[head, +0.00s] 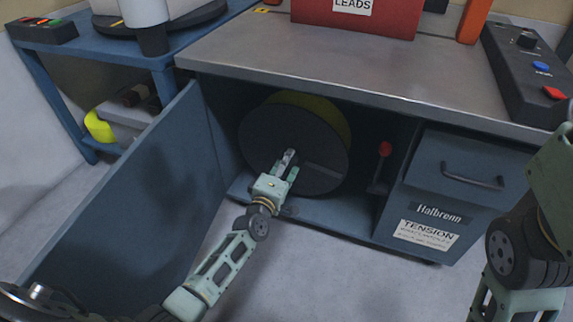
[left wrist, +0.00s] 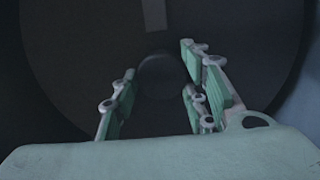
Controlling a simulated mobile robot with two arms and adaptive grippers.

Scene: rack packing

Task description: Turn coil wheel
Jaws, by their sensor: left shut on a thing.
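The coil wheel (head: 262,130) is a large dark disc with a yellow rim behind it, standing upright inside the open cabinet. A lighter flat bar (head: 324,171) lies on its face. My left gripper (head: 287,160) reaches in from the front and is shut on a dark rounded knob at the wheel's face. In the left wrist view the wheel (left wrist: 230,25) fills the background, and the round dark knob (left wrist: 162,76) shows between the fingers. Contact at the fingertips is too dark to see clearly. My right arm shows at the right edge; its gripper is out of the picture.
The blue cabinet door (head: 130,205) stands open left of my left arm. A red-knobbed lever (head: 384,150) is right of the wheel, beside a drawer (head: 455,172). The grey worktop (head: 300,55) overhangs the opening. A blue side table (head: 150,60) stands at left.

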